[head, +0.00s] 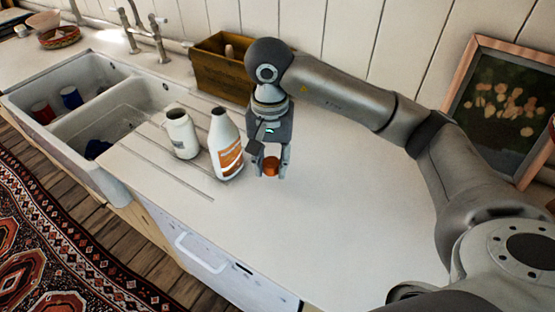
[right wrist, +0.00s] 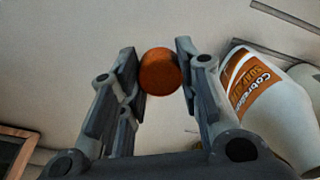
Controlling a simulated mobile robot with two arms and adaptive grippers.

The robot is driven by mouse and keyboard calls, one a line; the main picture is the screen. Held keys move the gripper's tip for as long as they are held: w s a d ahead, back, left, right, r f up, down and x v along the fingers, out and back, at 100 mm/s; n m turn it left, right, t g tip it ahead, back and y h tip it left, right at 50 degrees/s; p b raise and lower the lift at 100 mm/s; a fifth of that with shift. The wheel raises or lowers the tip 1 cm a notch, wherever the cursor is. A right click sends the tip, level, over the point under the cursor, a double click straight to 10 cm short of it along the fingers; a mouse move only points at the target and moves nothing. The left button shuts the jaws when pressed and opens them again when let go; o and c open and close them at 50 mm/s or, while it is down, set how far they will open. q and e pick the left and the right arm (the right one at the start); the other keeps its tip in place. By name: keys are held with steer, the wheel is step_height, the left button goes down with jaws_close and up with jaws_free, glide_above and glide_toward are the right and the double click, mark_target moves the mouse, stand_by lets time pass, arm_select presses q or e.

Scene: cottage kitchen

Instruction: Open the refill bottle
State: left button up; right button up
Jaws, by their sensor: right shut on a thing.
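The refill bottle (head: 226,148) is white with an orange label and stands upright on the counter by the drainer grooves. Its top shows no cap. It also shows at the right of the right wrist view (right wrist: 270,100), with its label turned to the camera. My right gripper (head: 270,167) is just right of the bottle, pointing down, shut on an orange cap (right wrist: 160,71). The cap sits between the fingertips, apart from the bottle. Whether the cap touches the counter I cannot tell. My left gripper is not in view.
A white jug-like container (head: 182,135) stands left of the bottle. A double sink (head: 95,110) with cups in it is farther left. A wooden box (head: 212,70) stands behind, against the wall. A framed picture (head: 505,105) leans at the right. The counter (head: 320,210) in front and to the right is clear.

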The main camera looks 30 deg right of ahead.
steer(key=w+d+f+p, duration=0.1)
steer(key=w+d+f, duration=0.1)
steer(key=w+d+f+p, duration=0.1)
steer(key=w+f, duration=0.1)
steer(key=w, duration=0.1)
steer(key=w+d+f+p, duration=0.1)
steer(key=w+d+f, duration=0.1)
steer(key=f, duration=0.1)
steer(key=shift+w+d, duration=0.3)
steer(key=shift+w, duration=0.1)
steer(key=shift+w+d+f, duration=0.15)
steer(key=shift+w+f, duration=0.1)
steer(key=shift+f, duration=0.2)
steer(key=shift+w+d+f+p, duration=0.15)
steer(key=shift+f+p, duration=0.2)
steer(key=shift+p, duration=0.25)
step_height(320, 180, down, 2)
steer(key=shift+f+p, duration=0.1)
steer(key=shift+p, duration=0.6)
steer(key=shift+f, duration=0.25)
steer(key=shift+f, duration=0.1)
